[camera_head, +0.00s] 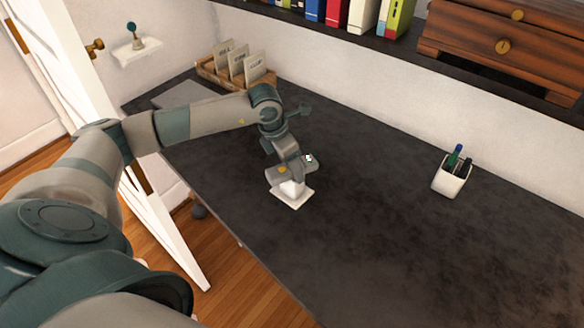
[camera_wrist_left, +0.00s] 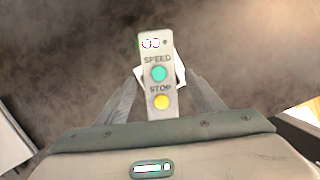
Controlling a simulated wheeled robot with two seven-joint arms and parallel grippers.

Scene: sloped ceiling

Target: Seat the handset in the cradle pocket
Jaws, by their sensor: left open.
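The handset (camera_wrist_left: 158,88) is a slim beige-grey bar with a teal SPEED button, a yellow STOP button and a small display. In the head view the handset (camera_head: 308,160) shows partly under my left gripper (camera_head: 290,166). The white cradle (camera_head: 292,199) stands on the dark desk directly below it, and a pale corner of the cradle (camera_wrist_left: 180,75) shows behind the handset in the wrist view. My left gripper (camera_wrist_left: 163,88) is open, its fingers on either side of the handset. The pocket is hidden, so I cannot tell how deep the handset sits. My right gripper is not in view.
A pen cup (camera_head: 451,178) stands on the desk to the right. A wooden card holder (camera_head: 237,69) and a flat grey panel (camera_head: 184,94) are at the back left. A shelf (camera_head: 400,55) with books and a drawer box runs along the wall. The desk's middle and front are clear.

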